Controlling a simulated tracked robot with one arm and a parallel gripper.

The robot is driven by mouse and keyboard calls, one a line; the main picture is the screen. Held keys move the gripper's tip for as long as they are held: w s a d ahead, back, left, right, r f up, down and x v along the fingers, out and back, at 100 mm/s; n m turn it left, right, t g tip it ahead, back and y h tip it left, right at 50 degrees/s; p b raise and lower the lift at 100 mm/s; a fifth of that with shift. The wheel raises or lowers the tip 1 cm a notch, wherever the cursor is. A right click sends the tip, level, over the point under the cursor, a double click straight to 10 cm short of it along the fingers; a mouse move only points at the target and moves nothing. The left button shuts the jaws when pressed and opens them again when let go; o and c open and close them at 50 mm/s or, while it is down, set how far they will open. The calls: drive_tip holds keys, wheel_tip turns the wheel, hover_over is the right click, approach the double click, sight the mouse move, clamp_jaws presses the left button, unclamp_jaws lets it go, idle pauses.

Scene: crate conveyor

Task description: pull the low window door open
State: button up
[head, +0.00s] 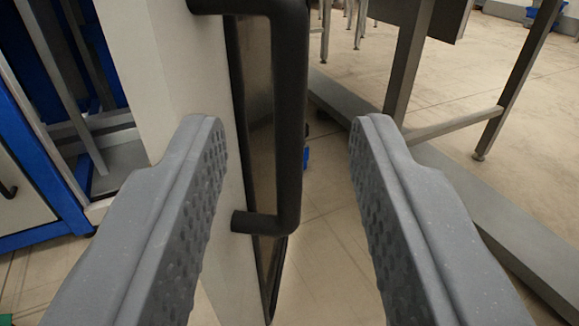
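The low window door (150,70) is a pale panel at left of centre, seen at a steep angle, with a dark window strip (257,95) in it. Its black bar handle (289,130) stands upright, with its lower mount (255,222) meeting the panel. My gripper (288,120) is open, its grey ridged fingers on either side of the handle. I see a gap between the handle and each finger; the right gap is wider. The fingertips hide part of the panel. I cannot tell how far the door stands open.
A blue-framed unit (35,150) with grey bars is at the left. A metal table leg (408,60) and a low grey floor beam (450,190) stand at the right. Bare tiled floor (345,85) shows between the door and the beam.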

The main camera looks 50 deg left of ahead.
drive_tip(key=shift+b+v, duration=0.65)
drive_tip(key=shift+v, duration=1.5)
